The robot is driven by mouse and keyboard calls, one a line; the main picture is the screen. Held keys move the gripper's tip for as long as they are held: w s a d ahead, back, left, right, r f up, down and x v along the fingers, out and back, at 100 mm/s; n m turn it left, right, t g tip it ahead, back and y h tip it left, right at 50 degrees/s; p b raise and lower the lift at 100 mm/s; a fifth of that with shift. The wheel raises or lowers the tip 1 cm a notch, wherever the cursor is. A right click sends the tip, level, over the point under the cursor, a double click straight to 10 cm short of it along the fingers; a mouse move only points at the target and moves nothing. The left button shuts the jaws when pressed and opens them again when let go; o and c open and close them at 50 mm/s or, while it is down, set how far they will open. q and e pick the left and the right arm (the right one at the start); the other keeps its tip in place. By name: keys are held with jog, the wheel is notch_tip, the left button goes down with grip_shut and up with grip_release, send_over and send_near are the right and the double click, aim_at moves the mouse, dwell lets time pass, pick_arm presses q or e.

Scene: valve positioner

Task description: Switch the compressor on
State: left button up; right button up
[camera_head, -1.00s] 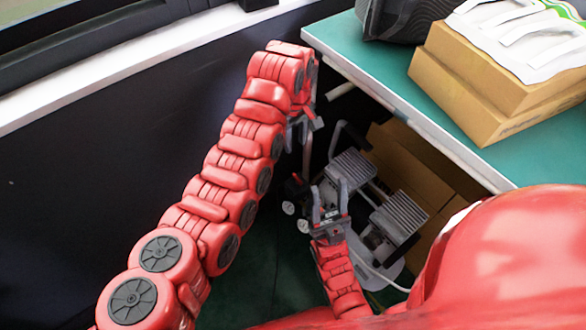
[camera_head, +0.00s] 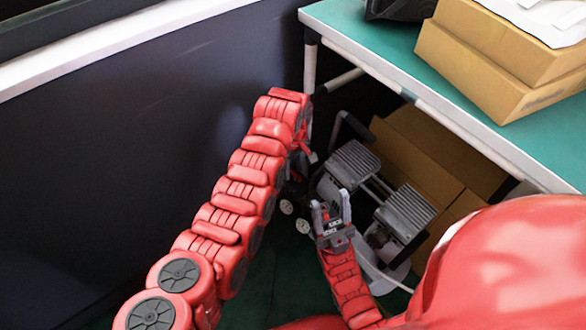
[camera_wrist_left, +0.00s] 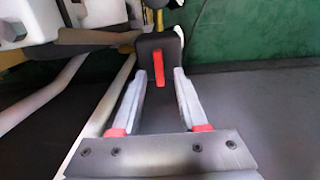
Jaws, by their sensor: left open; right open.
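The compressor (camera_head: 405,212) stands under the table, with two ribbed grey heads, a handle and two small white gauges. In the left wrist view a black switch box (camera_wrist_left: 160,42) carries an upright red switch (camera_wrist_left: 158,68). My left gripper (camera_wrist_left: 159,75) is open, its two grey fingers on either side of the red switch in the picture; I cannot tell whether they touch the box. In the head view the left gripper is mostly hidden behind its own arm, beside the compressor. My right gripper (camera_head: 331,208) is open and empty, in front of the compressor.
A green-topped table (camera_head: 352,28) with a pale edge and a leg stands above the compressor. Cardboard boxes (camera_head: 500,45) lie on it, and more cardboard (camera_head: 425,150) is behind the compressor. A dark wall (camera_head: 120,150) is at the left.

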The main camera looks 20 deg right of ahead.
pick_arm(q)
grip_shut()
